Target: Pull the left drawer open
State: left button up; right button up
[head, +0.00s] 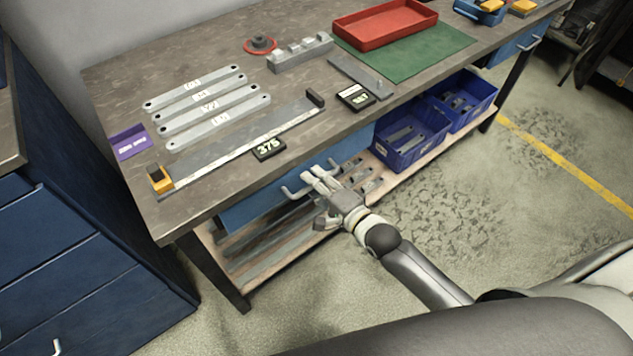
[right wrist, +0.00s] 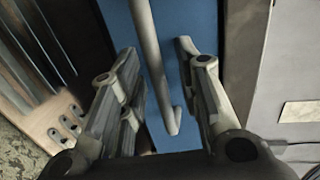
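The left drawer (head: 262,203) has a blue front under the bench top and looks shut. Its grey bar handle (head: 290,192) sticks out from the front. My right gripper (head: 313,177) is at this handle, with its arm coming from the lower right. In the right wrist view the two fingers of my right gripper (right wrist: 156,65) are spread apart. The handle bar (right wrist: 150,60) runs between them in that picture, with a visible gap on each side, in front of the blue drawer front (right wrist: 193,20). Contact cannot be made out. My left gripper is out of view.
The workbench top (head: 130,85) holds several metal bars, a measuring fixture (head: 240,143) and a red tray (head: 385,24). Blue bins (head: 412,150) stand on the lower shelf. A blue cabinet (head: 75,270) stands at the left. Floor in front is clear.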

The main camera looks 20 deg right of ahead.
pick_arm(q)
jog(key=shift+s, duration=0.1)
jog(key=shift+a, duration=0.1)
pick_arm(e)
grip_shut()
pick_arm(q)
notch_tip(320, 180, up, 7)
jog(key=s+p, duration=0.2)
jog(key=p, duration=0.5)
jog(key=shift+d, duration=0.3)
pick_arm(e)
jog(key=f+v, duration=0.2)
jog(key=v, duration=1)
jog(key=s+f+v, duration=0.1)
jog(key=f+v, duration=0.2)
jog(key=v, duration=0.9)
jog(key=shift+s+d, duration=0.25)
jog(key=shift+s, duration=0.1)
jog(key=shift+f, duration=0.1)
